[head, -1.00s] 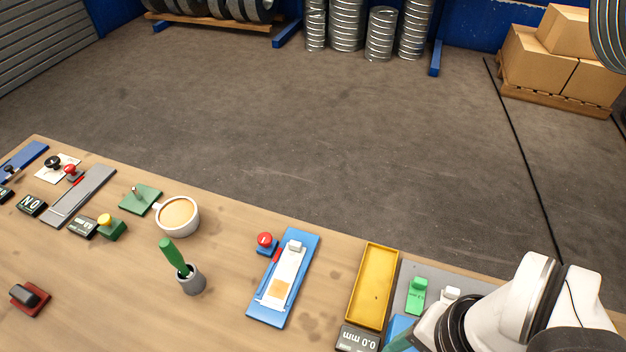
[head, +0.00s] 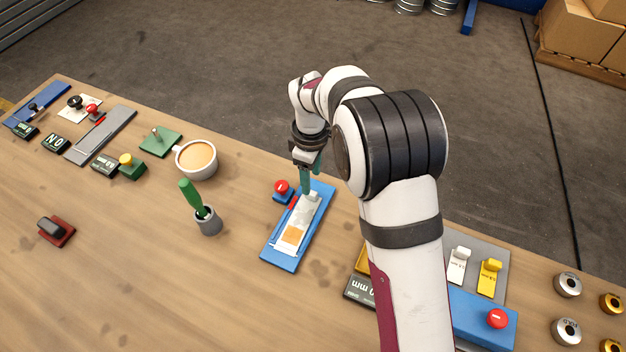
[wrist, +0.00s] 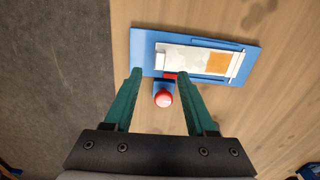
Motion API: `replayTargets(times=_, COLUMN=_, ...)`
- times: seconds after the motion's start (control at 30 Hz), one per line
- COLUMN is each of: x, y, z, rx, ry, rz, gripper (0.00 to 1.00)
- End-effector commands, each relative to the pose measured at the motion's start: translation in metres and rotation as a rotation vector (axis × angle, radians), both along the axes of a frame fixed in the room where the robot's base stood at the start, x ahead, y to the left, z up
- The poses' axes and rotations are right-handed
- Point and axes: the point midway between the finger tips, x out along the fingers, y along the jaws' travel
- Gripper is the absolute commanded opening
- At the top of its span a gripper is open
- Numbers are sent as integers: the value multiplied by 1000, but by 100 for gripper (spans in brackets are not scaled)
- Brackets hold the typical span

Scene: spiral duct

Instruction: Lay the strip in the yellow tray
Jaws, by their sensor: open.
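The strip (head: 298,222), pale with an orange patch, lies on the blue fixture (head: 279,258) in the middle of the bench. In the wrist view the strip (wrist: 190,58) lies lengthwise across the blue base, just beyond my fingertips. My gripper (head: 305,188) is open and empty, its teal fingers pointing down at the far end of the fixture. In the wrist view my gripper (wrist: 159,72) has its fingers apart, either side of the red button. Whether the tips touch the fixture is unclear. The yellow tray (head: 361,259) is mostly hidden behind my arm.
A red button (head: 281,187) stands beside the fixture. A cup (head: 197,159) and a holder with a green-handled tool (head: 208,221) are to the left. A grey board with white and yellow clips (head: 474,268) and a blue box with a red button (head: 483,318) are right of my arm.

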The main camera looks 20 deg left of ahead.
Motion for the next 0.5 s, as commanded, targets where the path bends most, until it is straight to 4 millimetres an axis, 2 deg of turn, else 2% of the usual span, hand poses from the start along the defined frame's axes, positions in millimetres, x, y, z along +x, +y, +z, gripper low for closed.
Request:
replayTargets(times=0.1, x=0, y=0, z=-28, rx=-1, ry=2, rz=-1, gripper=56)
replayTargets(times=0.2, x=0, y=0, z=-45, rx=0, ry=2, rz=-2, gripper=56)
replayTargets(times=0.3, x=0, y=0, z=-54, rx=1, ry=1, rz=-3, gripper=56)
replayTargets(times=0.5, x=0, y=0, z=-58, rx=2, ry=-1, rz=-3, gripper=56)
